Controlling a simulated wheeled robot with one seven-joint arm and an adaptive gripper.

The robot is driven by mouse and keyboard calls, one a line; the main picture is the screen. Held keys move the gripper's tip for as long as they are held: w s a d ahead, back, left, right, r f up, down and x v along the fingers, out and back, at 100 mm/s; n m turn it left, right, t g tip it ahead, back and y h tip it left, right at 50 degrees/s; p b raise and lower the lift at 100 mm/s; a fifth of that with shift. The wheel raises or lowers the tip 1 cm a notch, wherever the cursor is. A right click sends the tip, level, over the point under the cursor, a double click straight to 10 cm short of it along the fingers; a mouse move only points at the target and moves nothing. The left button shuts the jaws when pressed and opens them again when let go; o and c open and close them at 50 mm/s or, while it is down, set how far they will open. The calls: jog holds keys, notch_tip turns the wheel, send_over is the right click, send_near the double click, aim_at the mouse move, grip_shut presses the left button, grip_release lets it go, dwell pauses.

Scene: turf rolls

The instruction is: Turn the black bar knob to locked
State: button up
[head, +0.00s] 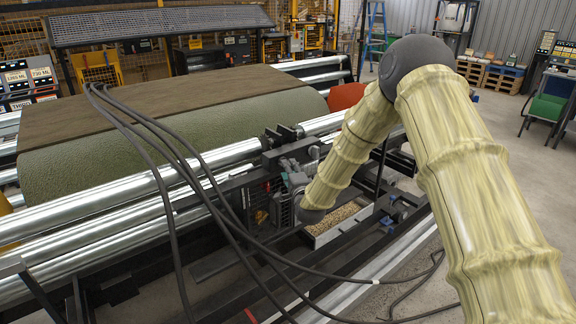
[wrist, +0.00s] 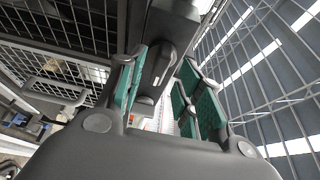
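In the wrist view, a dark elongated piece with a rounded end, which looks like the black bar knob (wrist: 160,66), sticks out below a dark housing (wrist: 172,22). My gripper (wrist: 162,88) has its teal-padded fingers apart, one to the left of the knob and one to the right. A gap shows between the fingers below the knob. I cannot tell whether either pad touches it. The knob's locked mark is not readable. In the head view my arm reaches down to the machine's side, and the knob cannot be made out there.
A large turf roll (head: 170,125) lies on the machine, with shiny metal rollers (head: 95,215) along its near side. Black hoses (head: 165,165) loop across the front. A tray of grain-like bits (head: 335,222) sits beside the arm's end. Wire mesh (wrist: 70,30) is close at the wrist's left.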

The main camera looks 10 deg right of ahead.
jog(key=shift+w, duration=1.1)
jog(key=shift+c, duration=0.4)
grip_shut()
jog(key=shift+f+b, duration=0.2)
jog(key=shift+b, duration=0.1)
jog(key=n+y+b, duration=0.2)
jog(key=n+b, duration=0.5)
jog(key=n+t+y+b, duration=0.1)
jog(key=n+y+b, duration=0.2)
jog(key=n+b, duration=0.4)
jog(key=n+t+y+b, duration=0.1)
jog(key=n+y+b, duration=0.2)
jog(key=n+b, duration=0.4)
jog(key=shift+w+d+f+n, duration=0.1)
jog(key=shift+d+f+n, duration=0.25)
jog(key=shift+n, duration=0.25)
jog(key=shift+n+y, duration=0.3)
jog(key=shift+y, duration=0.1)
